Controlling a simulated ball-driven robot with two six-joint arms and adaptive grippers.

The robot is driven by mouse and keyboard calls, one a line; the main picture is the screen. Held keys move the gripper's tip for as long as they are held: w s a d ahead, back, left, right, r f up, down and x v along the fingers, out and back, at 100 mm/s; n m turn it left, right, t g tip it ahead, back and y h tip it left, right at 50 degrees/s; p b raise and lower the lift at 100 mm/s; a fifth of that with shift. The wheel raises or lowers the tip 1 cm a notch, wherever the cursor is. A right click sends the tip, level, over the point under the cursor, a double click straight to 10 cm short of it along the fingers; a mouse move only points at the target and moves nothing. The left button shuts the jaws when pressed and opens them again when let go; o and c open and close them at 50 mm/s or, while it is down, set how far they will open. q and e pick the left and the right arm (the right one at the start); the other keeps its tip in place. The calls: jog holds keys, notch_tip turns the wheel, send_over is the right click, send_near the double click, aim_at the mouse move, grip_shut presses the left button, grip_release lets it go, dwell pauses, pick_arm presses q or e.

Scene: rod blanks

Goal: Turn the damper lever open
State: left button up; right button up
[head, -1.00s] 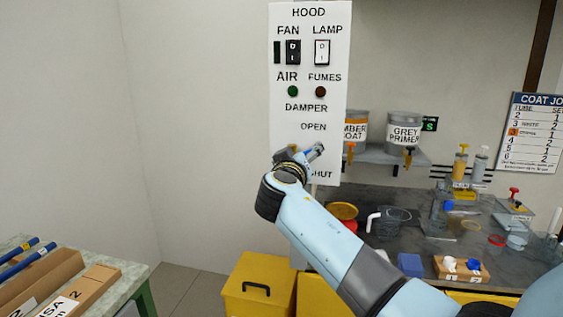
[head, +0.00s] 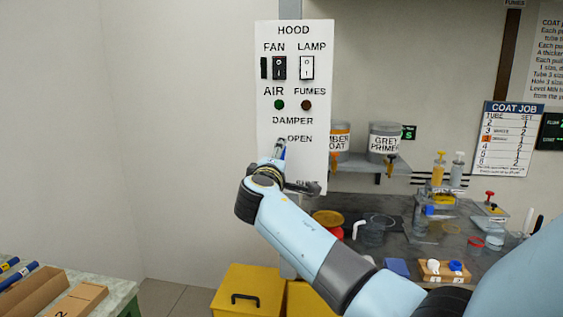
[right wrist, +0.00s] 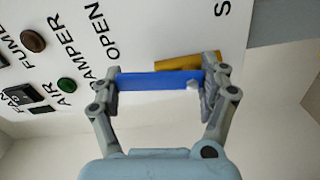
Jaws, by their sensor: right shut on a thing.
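The white hood panel (head: 318,115) hangs on the wall with DAMPER, OPEN and SHUT labels. The damper lever has a blue handle (head: 281,149), which points nearly straight up just left of the word OPEN in the head view. In the right wrist view the blue handle (right wrist: 160,82) spans the space between the fingers of my right gripper (right wrist: 160,84), which is shut on it. A yellow-brown part (right wrist: 188,61) shows behind the handle. My wrist hides the lever's lower part and much of SHUT in the head view. My left gripper is not in view.
The FAN switch (head: 279,68), LAMP switch (head: 307,67), green AIR light (head: 279,104) and dark FUMES light (head: 306,105) sit above the lever. A shelf with paint tanks (head: 384,142) and a cluttered bench stand to the right. Yellow bins (head: 248,290) stand below.

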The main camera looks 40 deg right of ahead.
jog(key=shift+w+a+f+n, duration=0.1)
jog(key=shift+a+f+n, duration=0.05)
jog(key=shift+n, duration=0.4)
jog(key=shift+w+a+f+n, duration=0.1)
jog(key=shift+f+n, duration=0.05)
jog(key=shift+n, duration=0.4)
jog(key=o, duration=1.4)
jog(key=shift+o, duration=1.4)
jog(key=shift+a+r, duration=0.1)
jog(key=shift+r, duration=0.05)
jog(key=v, duration=1.2)
